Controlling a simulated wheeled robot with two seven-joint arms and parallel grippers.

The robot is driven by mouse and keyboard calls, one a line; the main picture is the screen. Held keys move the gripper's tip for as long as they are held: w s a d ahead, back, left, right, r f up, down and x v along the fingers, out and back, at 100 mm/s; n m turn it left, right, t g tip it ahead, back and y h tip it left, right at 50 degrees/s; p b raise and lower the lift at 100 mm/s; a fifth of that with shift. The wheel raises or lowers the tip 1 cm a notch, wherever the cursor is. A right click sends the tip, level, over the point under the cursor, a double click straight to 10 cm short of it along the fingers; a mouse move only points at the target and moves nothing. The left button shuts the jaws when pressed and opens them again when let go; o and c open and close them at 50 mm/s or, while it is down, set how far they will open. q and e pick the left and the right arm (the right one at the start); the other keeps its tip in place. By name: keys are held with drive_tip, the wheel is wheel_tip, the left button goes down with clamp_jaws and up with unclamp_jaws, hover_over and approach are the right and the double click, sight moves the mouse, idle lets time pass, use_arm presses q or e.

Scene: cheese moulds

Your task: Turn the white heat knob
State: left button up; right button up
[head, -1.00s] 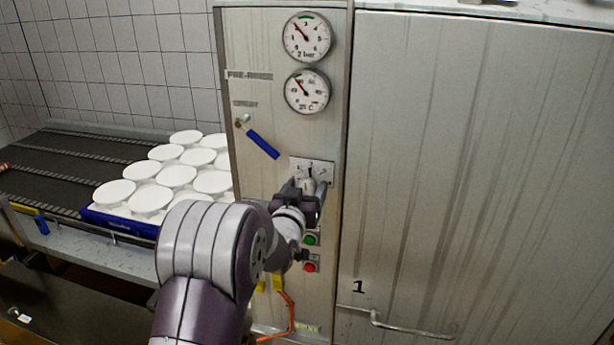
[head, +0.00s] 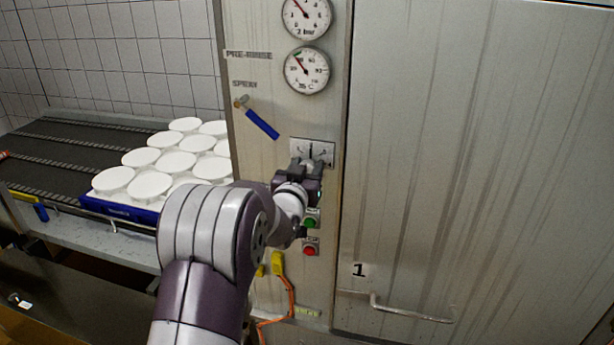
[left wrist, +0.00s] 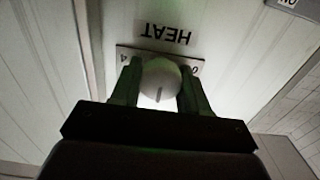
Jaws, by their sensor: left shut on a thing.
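The white heat knob (left wrist: 160,82) shows in the left wrist view between the two fingers of my left gripper (left wrist: 158,90), below the upside-down word HEAT. A short dark mark on it points toward the bottom of the picture. My left gripper is shut on the knob. In the head view the same gripper (head: 308,168) is at the scale plate (head: 322,151) on the steel panel, and its fingers mostly hide the knob. My right gripper is not in view.
Two dials (head: 306,70) sit above on the panel, with a blue-handled lever (head: 262,123) to the left. A green button (head: 310,222) and a red button (head: 310,249) are just below the gripper. White moulds (head: 149,185) fill a blue tray on the conveyor.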

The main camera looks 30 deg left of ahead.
use_arm(q)
drive_tip(key=shift+r, duration=0.1)
drive_tip(key=o, duration=1)
drive_tip(key=shift+o, duration=0.2)
drive_tip(key=shift+s, duration=0.1)
drive_tip(key=b+v, duration=0.5)
drive_tip(key=v, duration=0.7)
drive_tip(key=shift+s, duration=0.25)
drive_tip(key=shift+s, duration=0.1)
